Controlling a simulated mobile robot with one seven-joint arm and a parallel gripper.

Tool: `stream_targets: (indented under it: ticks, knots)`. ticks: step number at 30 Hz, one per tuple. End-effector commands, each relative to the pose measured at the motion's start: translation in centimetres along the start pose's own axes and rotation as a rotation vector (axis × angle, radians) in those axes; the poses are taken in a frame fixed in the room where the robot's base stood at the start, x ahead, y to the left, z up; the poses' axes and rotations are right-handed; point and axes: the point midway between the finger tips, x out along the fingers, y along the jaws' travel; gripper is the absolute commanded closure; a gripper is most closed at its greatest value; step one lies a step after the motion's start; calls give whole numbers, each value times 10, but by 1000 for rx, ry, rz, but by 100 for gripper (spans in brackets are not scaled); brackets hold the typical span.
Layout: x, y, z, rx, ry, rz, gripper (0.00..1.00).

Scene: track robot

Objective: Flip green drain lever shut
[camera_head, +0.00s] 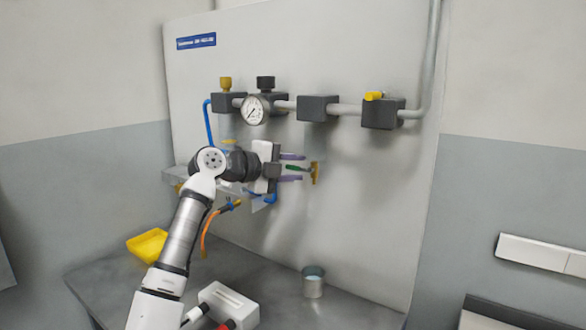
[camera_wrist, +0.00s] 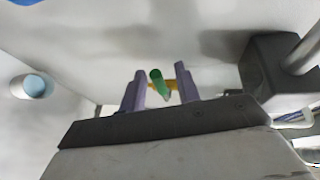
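The green drain lever (camera_head: 297,168) is a short green handle at a brass fitting (camera_head: 315,173) below the pipe line. It points left toward my gripper (camera_head: 292,168), whose two purple fingers are spread, one above and one below the lever. In the wrist view the green lever (camera_wrist: 156,80) stands between the two purple fingers (camera_wrist: 159,92), with a gap on either side of it. My gripper looks open and not closed on the lever. The lever's base is partly hidden.
Above run a pipe with dark blocks (camera_head: 317,107), a gauge (camera_head: 256,109) and a yellow-handled valve (camera_head: 374,96). A metal cup (camera_head: 313,283) stands on the bench (camera_head: 272,270) below. A yellow tray (camera_head: 147,245) and an orange hose (camera_head: 206,228) are at left.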

Motion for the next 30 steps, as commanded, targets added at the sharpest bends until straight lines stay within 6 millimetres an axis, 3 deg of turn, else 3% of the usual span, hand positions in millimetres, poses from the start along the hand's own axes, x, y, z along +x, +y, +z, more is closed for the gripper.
stream_targets:
  ticks: [7,21,30]
  knots:
    - [-13,2,1,0,-3,-1,68]
    - [-112,2,1,0,-3,0,68]
    - [-138,0,0,1,-1,1,68]
